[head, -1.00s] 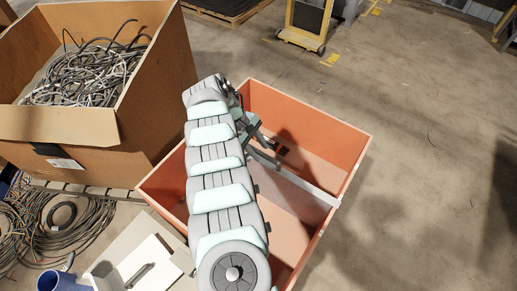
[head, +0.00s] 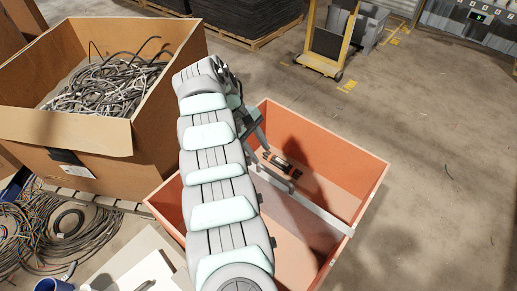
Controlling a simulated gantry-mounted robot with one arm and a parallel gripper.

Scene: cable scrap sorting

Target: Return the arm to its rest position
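My arm reaches from the bottom of the head view up to the orange bin (head: 368,165), which a pale divider splits into two compartments. My gripper (head: 279,167) hangs over the bin's far compartment, near the divider. Its two fingers are spread apart, and I see nothing clamped between them. A short dark piece with a lighter middle (head: 281,162) shows just beyond the fingers. It appears to lie on the compartment floor. My arm hides the bin's left part.
A large cardboard box (head: 62,126) of tangled cables (head: 108,84) stands on a pallet at left. Cable coils (head: 50,235) and a blue cup (head: 52,281) are at lower left. A yellow-framed cart (head: 325,62) stands behind.

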